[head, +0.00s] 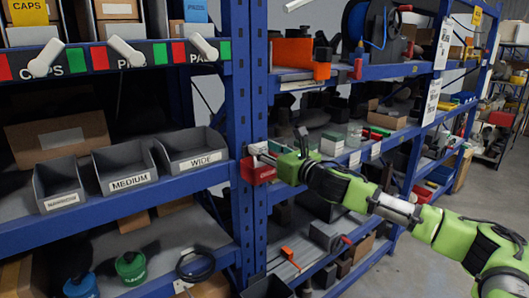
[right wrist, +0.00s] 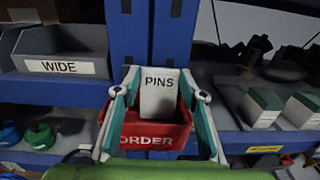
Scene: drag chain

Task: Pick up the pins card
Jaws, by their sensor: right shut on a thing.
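The white pins card (right wrist: 160,98), printed PINS, stands upright between the fingers of my right gripper (right wrist: 158,84) in the right wrist view. The gripper is shut on it, with one finger at each side edge. The card is in front of and above a red bin (right wrist: 155,141) marked ORDER; I cannot tell whether its lower edge touches the bin. In the head view my right gripper (head: 270,151) is at the blue post, just above the red bin (head: 257,172), and the card is hard to make out. My left gripper is not in view.
Grey bins marked NARROW (head: 60,202), MEDIUM (head: 128,182) and WIDE (head: 200,165) stand on the left shelf. A blue rack post (head: 242,90) rises behind the red bin. Boxes (right wrist: 263,105) stand on the right shelf. The floor at the far right is clear.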

